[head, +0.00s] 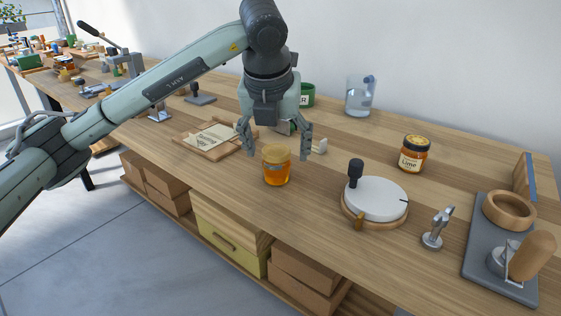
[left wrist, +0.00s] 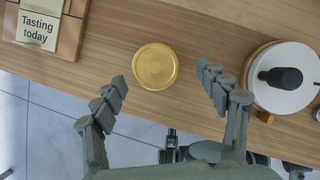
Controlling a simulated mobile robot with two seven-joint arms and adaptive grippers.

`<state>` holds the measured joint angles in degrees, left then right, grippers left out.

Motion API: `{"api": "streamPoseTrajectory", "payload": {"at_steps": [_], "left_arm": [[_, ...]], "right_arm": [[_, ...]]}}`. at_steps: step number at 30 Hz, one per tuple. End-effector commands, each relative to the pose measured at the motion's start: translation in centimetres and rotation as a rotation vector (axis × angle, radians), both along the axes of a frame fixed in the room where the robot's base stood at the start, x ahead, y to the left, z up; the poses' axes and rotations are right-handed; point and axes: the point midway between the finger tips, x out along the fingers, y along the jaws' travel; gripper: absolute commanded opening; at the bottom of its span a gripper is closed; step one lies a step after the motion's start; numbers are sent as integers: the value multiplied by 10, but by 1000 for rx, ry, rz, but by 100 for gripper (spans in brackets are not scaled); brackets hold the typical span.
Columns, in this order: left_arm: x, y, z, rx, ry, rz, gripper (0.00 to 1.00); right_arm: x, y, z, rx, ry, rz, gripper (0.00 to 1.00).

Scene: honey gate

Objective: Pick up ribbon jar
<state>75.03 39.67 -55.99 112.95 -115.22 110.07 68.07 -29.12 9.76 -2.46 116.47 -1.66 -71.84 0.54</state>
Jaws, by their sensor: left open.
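In the left wrist view the lid lies between the fingertips (left wrist: 161,75), apart from both. My right gripper is not in view.
A white turntable with a black knob (head: 376,199) stands right of the jar, with a Lime jar (head: 414,154) behind it. A "Tasting today" board (head: 215,140) lies left. A green container (head: 307,95) and glass jug (head: 361,96) stand behind.

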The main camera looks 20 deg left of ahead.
Motion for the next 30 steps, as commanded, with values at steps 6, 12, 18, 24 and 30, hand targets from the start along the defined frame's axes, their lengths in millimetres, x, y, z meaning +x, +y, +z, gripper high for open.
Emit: {"api": "streamPoseTrajectory", "payload": {"at_steps": [6,12,18,24,30], "left_arm": [[9,6,-28,-1,5,0,73],[17,7,-50,-2,3,-1,73],[18,7,-52,-4,2,-2,73],[18,7,-52,-4,2,-2,56],[18,7,-51,-4,2,-2,31]], "right_arm": [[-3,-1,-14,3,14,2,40],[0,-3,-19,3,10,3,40],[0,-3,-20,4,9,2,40],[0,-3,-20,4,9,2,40],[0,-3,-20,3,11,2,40]]}}
